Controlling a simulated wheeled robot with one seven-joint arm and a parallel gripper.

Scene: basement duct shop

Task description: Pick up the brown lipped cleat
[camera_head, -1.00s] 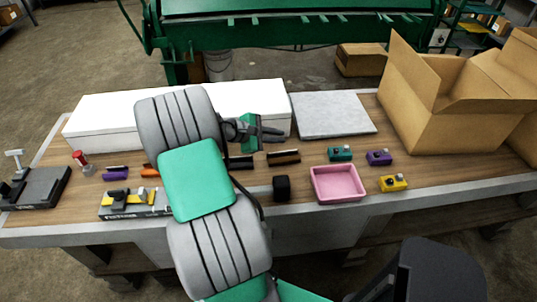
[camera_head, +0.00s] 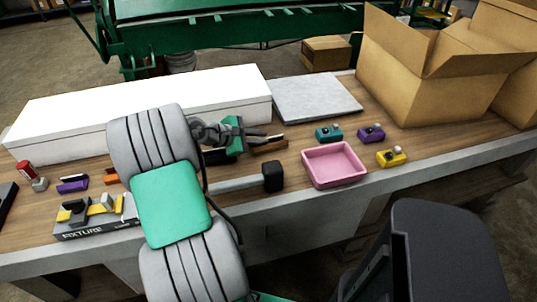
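The brown lipped cleat (camera_head: 270,147) is a short brown bar lying on the wooden bench, left of the pink tray. My gripper (camera_head: 272,136) is just beyond and above its upper left part in the picture. Its dark fingers point right and look slightly apart, with nothing visible between them. I cannot tell whether a finger touches the cleat. A black bar (camera_head: 215,157) lies to the left of the cleat, partly hidden by my arm.
A mallet with a black head (camera_head: 273,176) lies in front of the cleat. The pink tray (camera_head: 333,165) and teal (camera_head: 328,134), purple (camera_head: 371,133) and yellow (camera_head: 392,157) blocks are to the right. A long white box (camera_head: 60,125) and grey slab (camera_head: 316,98) stand behind.

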